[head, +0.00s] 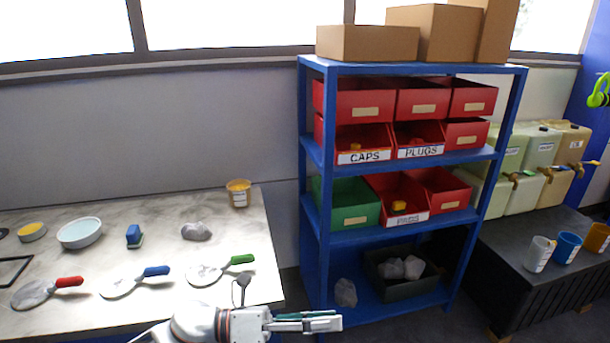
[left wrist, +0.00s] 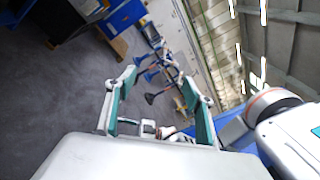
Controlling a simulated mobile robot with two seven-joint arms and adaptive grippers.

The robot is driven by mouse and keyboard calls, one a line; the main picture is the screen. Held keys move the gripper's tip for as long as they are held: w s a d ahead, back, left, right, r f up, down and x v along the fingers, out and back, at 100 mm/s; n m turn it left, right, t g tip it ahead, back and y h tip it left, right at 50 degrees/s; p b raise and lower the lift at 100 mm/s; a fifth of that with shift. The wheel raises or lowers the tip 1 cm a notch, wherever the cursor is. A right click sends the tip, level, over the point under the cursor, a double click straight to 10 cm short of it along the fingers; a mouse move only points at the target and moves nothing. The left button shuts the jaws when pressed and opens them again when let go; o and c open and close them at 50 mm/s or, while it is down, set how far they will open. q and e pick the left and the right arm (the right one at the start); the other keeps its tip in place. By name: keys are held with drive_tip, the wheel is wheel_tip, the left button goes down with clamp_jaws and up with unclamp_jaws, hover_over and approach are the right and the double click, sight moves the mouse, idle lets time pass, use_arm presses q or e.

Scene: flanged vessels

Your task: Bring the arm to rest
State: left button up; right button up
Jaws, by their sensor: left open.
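My left gripper (head: 322,322) is at the bottom middle of the head view, in front of the bench's right end and the blue shelf. It points to the right and nothing is between its fingers. In the left wrist view my left gripper (left wrist: 160,108) has its two teal-padded fingers spread apart, with the grey floor and distant stands beyond them. My right gripper does not show.
A marble-topped bench (head: 150,220) with several round-bladed tools, a white dish (head: 80,232) and a tub (head: 239,192) stands at left. The blue shelf (head: 312,180) holds red bins (head: 365,105). Cups (head: 567,247) stand on a dark bench (head: 500,243) at right.

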use_arm(q)
drive_tip(key=w+a+f+n+t+y, duration=0.2)
drive_tip(key=a+f+n+t+y, duration=0.35)
drive_tip(key=n, duration=0.75)
drive_tip(key=w+a+f+n+t+y, duration=0.1)
drive_tip(key=a+f+n+t+y, duration=0.4)
drive_tip(key=n+t, duration=0.6)
drive_tip(key=s+a+f+n+g+y, duration=0.2)
drive_tip(key=s+a+f+n+g, duration=0.1)
drive_tip(key=s+a+f+n, duration=0.4)
drive_tip(key=s+a+f+n+g+y, duration=0.3)
drive_tip(key=s+a+f+n, duration=0.5)
drive_tip(key=f, duration=0.4)
drive_tip(key=shift+s+f+n+g, duration=0.15)
drive_tip(key=shift+s+n+g, duration=0.25)
drive_tip(key=shift+n+g, duration=0.15)
drive_tip(key=shift+y, duration=0.25)
